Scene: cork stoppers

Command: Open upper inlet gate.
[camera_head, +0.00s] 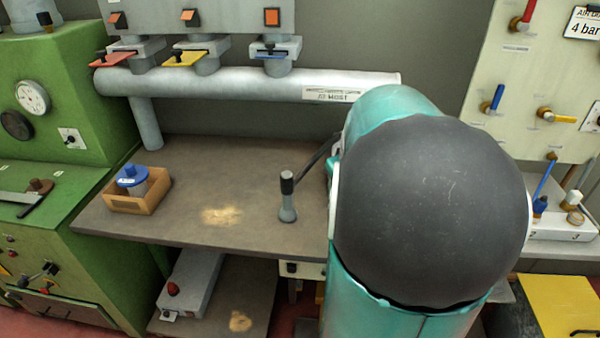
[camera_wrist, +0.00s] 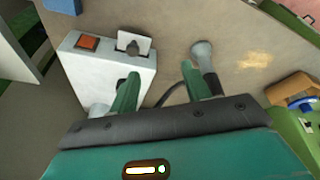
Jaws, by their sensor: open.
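Three slide gates sit in a row on the grey pipe in the head view: one with a red plate (camera_head: 111,60), one with a yellow plate (camera_head: 185,59) and one with a blue handle (camera_head: 270,54). Above them, orange and black pieces (camera_head: 118,19) show on the grey housing. I cannot tell which of these is the upper inlet gate. None of them is clearly visible in the wrist view. In the head view my gripper is hidden behind my arm.
A black-topped grey lever (camera_head: 287,197) stands on the brown bench (camera_head: 250,160). A wooden tray (camera_head: 153,199) with a blue-topped item lies at left. Green machinery (camera_head: 70,120) borders the left; a valve panel (camera_head: 520,90) is at right.

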